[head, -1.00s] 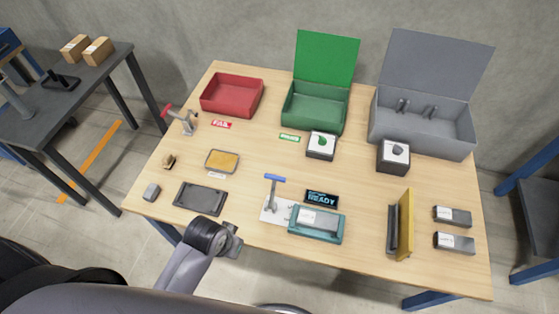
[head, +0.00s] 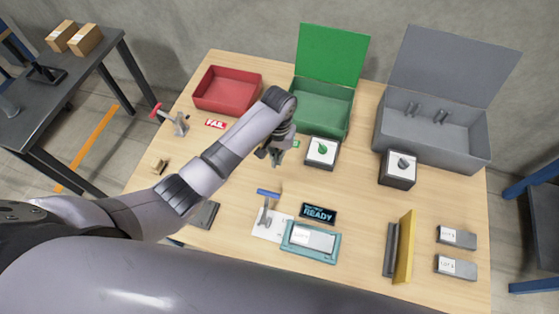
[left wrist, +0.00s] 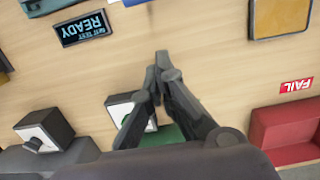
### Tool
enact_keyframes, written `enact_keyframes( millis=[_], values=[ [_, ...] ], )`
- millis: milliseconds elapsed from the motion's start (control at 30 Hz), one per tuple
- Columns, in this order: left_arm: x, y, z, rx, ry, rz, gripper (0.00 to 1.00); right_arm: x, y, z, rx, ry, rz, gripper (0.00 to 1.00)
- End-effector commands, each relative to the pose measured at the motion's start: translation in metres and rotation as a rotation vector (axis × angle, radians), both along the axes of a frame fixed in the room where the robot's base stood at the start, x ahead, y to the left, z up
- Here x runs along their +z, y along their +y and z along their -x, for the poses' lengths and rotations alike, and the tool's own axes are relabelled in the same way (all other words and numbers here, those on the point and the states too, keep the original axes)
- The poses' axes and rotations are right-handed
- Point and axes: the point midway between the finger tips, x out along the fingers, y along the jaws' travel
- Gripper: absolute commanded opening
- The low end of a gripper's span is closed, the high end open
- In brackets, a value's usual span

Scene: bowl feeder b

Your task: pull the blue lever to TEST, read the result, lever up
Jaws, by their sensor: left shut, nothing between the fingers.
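The blue lever (head: 268,192) stands upright on its post, left of the display. In the left wrist view, a blue bit of it (left wrist: 133,2) shows at the top edge. The display (head: 318,214) reads READY, and it also shows upside down in the left wrist view (left wrist: 83,28). The teal fixture (head: 287,244) holds a grey labelled block (head: 312,238). My left gripper (head: 268,156) is shut and empty above the table, behind the lever and apart from it. Its closed fingertips show in the left wrist view (left wrist: 161,58). My right gripper is out of view.
A red bin (head: 226,105), an open green box (head: 322,131) and an open grey box (head: 432,158) stand at the back. Two boxes with knobs stand before them. A yellow upright plate (head: 404,246) and two grey blocks are at right. My left arm covers the table's left middle.

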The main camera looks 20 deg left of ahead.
Motion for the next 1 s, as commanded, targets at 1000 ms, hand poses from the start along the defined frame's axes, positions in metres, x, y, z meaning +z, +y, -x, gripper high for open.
enact_keyframes(
  millis=[1000],
  values=[
    [-0.085,0.002,0.005,0.007,0.010,-0.009,0.00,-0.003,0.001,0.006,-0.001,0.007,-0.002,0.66]
  ],
)
